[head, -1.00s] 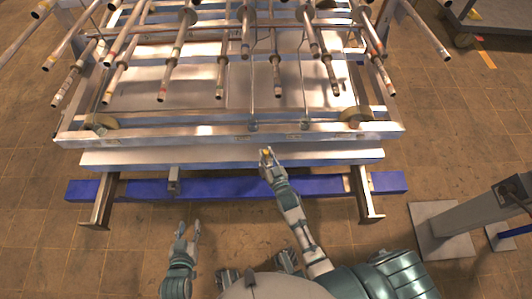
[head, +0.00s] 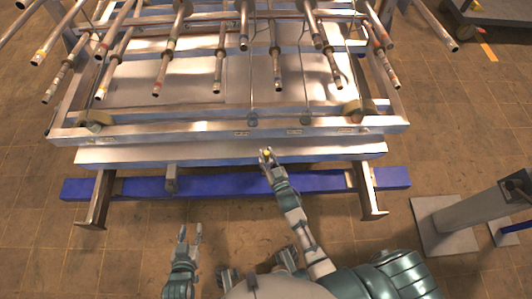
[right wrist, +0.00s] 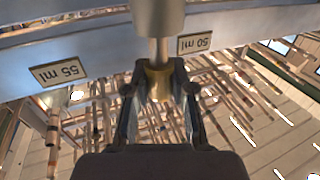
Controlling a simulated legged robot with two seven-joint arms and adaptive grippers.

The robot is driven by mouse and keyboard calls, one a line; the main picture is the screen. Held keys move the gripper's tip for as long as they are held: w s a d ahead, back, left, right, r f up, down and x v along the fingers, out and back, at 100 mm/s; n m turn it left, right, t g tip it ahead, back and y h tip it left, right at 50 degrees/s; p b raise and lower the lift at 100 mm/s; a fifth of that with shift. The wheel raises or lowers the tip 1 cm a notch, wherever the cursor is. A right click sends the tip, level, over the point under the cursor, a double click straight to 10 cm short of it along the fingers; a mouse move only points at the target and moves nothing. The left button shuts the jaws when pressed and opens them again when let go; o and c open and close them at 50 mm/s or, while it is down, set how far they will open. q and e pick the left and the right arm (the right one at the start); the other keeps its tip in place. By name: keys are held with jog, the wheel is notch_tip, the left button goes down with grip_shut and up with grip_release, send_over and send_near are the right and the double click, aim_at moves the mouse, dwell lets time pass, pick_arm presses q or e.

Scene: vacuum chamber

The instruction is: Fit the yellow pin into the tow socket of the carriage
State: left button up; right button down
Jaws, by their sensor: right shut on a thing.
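The carriage is a large metal frame with a pale front rail (head: 200,139) across the upper half of the head view. My right gripper (head: 267,155) is at the lower front edge of the carriage, near its middle. It is shut on the yellow pin (right wrist: 158,84), which shows between its fingers in the right wrist view. A thin rod joins the pin to a grey cylinder (right wrist: 158,18) above; I cannot tell whether this cylinder is the tow socket or part of the pin. My left gripper (head: 190,235) is open and empty above the floor, left of centre.
Several metal tubes hang over the carriage bed. A grey post (head: 480,205) stands at right. The tiled floor is clear at left.

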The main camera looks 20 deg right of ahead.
jog(key=shift+f, duration=0.2)
dwell(0.3)
jog(key=shift+f+b, duration=0.9)
jog(key=shift+f, duration=0.3)
jog(key=c, duration=0.9)
grip_release()
jog(key=shift+r, duration=0.1)
jog(key=s, duration=1.2)
jog(key=shift+d, duration=0.4)
